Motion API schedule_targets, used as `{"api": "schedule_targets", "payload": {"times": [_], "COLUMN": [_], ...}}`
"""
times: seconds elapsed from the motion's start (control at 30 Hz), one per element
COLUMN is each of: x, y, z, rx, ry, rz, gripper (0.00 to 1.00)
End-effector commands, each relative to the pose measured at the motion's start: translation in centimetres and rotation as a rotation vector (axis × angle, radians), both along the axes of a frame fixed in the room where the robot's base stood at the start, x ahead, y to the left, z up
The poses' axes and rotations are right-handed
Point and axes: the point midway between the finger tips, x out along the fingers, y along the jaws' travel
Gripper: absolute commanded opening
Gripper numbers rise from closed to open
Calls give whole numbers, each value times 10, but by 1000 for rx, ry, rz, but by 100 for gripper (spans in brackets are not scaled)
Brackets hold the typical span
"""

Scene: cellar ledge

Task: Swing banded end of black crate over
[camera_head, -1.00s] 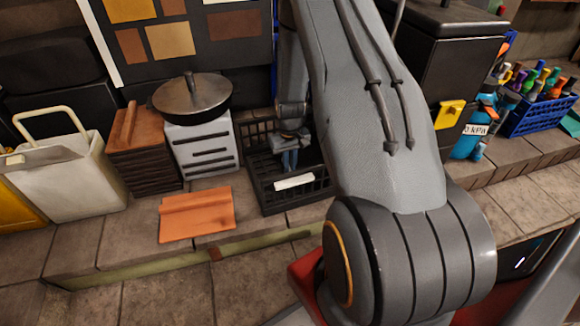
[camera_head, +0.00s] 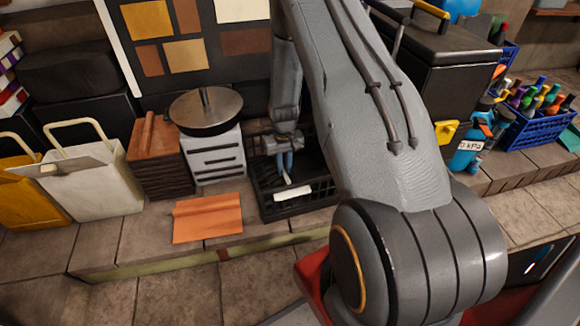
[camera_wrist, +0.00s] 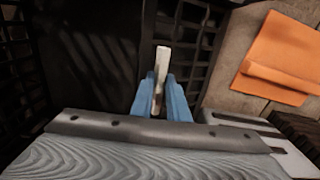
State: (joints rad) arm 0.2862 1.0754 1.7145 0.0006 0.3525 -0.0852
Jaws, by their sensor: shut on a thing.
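The black crate (camera_head: 262,184) is an open lattice crate on the stone ledge, left of my arm. A pale band (camera_head: 292,193) lies across its near end. My gripper (camera_head: 285,173) reaches down to that end, with its blue fingers at the band. In the wrist view, the blue fingers (camera_wrist: 161,97) are closed on either side of a pale strip (camera_wrist: 162,63), which looks like the banded rim. The dark crate inside and its lattice wall (camera_wrist: 192,47) show around the fingers. My arm hides the crate's right side in the head view.
An orange tile (camera_head: 207,218) lies just left of the crate's near end and also shows in the wrist view (camera_wrist: 284,62). A pale slotted box (camera_head: 214,158) with a lidded pan (camera_head: 205,110) stands left. The ledge's front edge (camera_head: 170,263) is close.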

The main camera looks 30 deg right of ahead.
Motion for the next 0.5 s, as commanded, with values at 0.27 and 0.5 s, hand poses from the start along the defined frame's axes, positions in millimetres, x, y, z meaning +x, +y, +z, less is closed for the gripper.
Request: {"api": "schedule_targets", "payload": {"times": [0.27,0.5], "x": [3,4], "y": [12,14], "z": [9,9], "rx": [0,-1], "ry": [-2,-3], "rz": [4,5], "gripper": [0,0]}}
